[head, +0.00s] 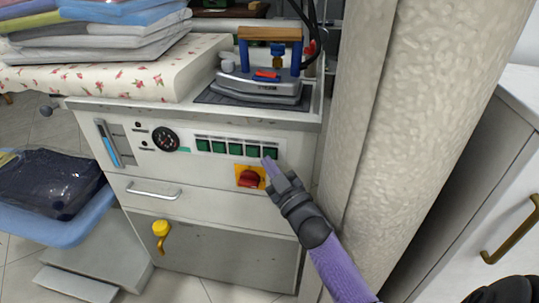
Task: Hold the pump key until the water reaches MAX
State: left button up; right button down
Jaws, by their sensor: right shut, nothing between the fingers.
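A white ironing-station panel carries a row of green keys (236,149) with small labels that I cannot read, so I cannot tell by label which is the pump key. My right gripper (269,165) is shut and empty, its tip at the lower edge of the rightmost green key (271,153). I cannot tell whether it touches or presses that key. The water gauge (107,143) is a slanted tube at the panel's left, with blue in much of its length and a paler top. Its MAX mark is too small to read. My left gripper is out of view.
A red rotary switch (250,179) on a yellow plate sits just below the keys. A round dial (165,139) lies between gauge and keys. An iron (262,88) stands on top. A thick pillar (405,130) closes off the right side. A yellow valve handle (161,229) is lower left.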

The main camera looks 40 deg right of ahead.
jog(key=shift+w+d, duration=0.15)
jog(key=shift+w, duration=0.05)
dwell(0.5)
jog(key=shift+w+d, duration=0.2)
dwell(0.6)
jog(key=shift+s+a+p, duration=0.4)
jog(key=shift+s, duration=0.25)
